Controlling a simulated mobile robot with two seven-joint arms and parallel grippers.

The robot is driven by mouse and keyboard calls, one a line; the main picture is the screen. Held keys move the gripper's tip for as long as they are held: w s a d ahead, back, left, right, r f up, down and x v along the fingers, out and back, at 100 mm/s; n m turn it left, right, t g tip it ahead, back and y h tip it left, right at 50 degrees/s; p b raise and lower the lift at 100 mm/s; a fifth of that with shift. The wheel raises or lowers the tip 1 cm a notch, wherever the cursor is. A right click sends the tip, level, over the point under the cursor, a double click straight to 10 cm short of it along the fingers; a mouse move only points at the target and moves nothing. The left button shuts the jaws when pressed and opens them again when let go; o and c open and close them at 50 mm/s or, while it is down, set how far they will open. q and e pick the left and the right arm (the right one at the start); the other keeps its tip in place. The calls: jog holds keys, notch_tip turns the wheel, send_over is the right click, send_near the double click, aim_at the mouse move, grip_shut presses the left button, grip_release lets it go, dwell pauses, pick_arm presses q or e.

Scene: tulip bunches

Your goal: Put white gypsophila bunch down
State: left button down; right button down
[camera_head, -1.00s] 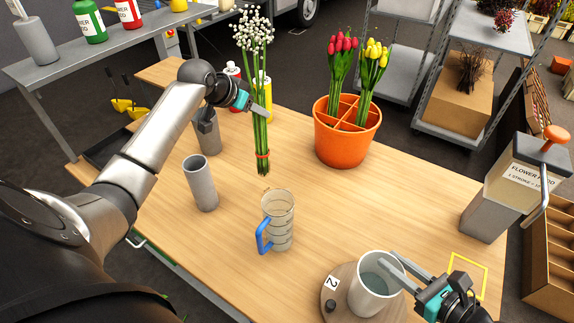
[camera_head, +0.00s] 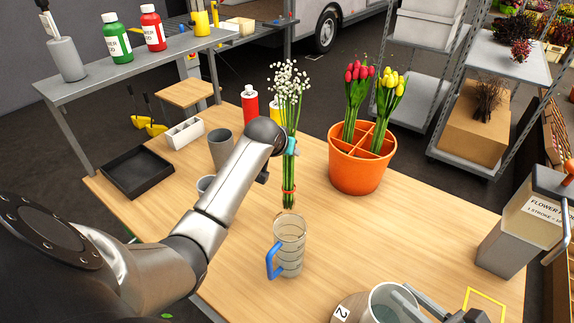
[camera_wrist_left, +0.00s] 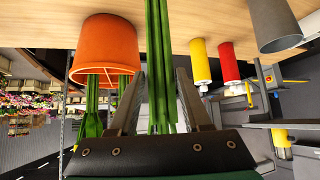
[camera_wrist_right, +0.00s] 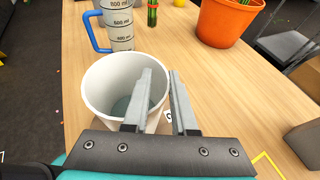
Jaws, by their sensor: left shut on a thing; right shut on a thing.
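The white gypsophila bunch (camera_head: 288,85) is upright above the wooden table, its green stems tied with a red band near the bottom. My left gripper (camera_head: 290,147) is shut on its stems, which also show between the fingers in the left wrist view (camera_wrist_left: 158,60). The stem ends are just behind the clear measuring jug (camera_head: 291,245) with a blue handle; whether they touch the table I cannot tell. My right gripper (camera_wrist_right: 160,95) is shut on the rim of a white pot (camera_wrist_right: 97,90) at the table's front, which also shows in the head view (camera_head: 384,290).
An orange divided pot (camera_head: 358,172) with red and yellow tulips stands right of the bunch. Grey cups (camera_head: 221,150), a black tray (camera_head: 137,172) and a red bottle (camera_head: 250,103) are to the left and behind.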

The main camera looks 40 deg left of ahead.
aim_at(287, 162)
pick_arm(q)
jog(key=shift+f, duration=1.85)
jog(key=shift+f, duration=0.2)
jog(key=shift+c, duration=1.8)
grip_release()
